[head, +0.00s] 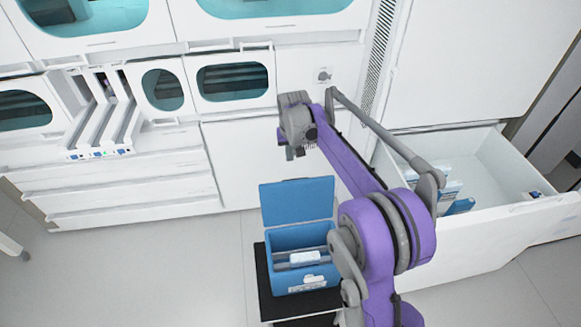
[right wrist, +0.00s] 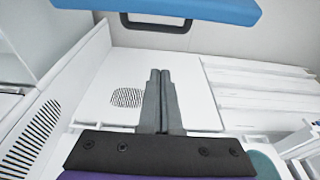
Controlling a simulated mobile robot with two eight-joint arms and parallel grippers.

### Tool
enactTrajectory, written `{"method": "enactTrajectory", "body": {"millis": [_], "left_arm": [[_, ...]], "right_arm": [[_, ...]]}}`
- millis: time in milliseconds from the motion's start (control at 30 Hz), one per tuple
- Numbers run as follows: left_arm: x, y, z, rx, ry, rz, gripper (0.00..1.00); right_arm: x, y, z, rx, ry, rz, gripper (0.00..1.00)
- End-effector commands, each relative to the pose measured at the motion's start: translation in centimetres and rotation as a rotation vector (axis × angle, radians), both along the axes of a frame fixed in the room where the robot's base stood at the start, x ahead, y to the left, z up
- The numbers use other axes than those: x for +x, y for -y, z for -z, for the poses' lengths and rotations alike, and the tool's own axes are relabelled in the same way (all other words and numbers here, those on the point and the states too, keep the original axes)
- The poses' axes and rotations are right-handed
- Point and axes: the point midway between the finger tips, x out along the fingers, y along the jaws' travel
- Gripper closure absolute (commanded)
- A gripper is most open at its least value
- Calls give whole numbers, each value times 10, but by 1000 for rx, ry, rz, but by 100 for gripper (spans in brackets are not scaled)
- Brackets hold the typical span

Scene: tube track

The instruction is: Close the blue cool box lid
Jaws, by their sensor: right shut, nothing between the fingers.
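The blue cool box (head: 298,279) stands on a dark-topped stand in the lower middle of the head view. Its lid (head: 297,201) is open and stands up at the back edge of the box. A white item (head: 304,257) lies inside the box. My right gripper (head: 294,153) is above and behind the raised lid, apart from it in the picture. In the right wrist view, its fingers (right wrist: 161,75) are shut and empty. A blue panel (right wrist: 165,8) with a dark handle crosses the top there, probably the lid. My left gripper is not in view.
An open white drawer (head: 495,235) with blue and white packs stands right of my right arm. White cabinets and drawers (head: 125,180) line the back wall. A black stand (head: 264,285) bears the box. The floor (head: 150,270) to the left is clear.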

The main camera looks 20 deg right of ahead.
Motion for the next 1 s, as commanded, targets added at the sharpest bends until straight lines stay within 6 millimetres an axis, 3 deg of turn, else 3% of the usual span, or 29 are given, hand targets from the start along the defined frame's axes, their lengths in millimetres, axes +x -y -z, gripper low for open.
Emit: {"method": "enactTrajectory", "body": {"millis": [500,800,1000], "left_arm": [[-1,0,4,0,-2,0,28],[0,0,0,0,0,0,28],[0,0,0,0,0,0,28]], "right_arm": [[21,5,92,0,1,-1,100],[-9,-3,76,-1,1,-2,100],[-15,-4,74,-1,1,-2,100]]}}
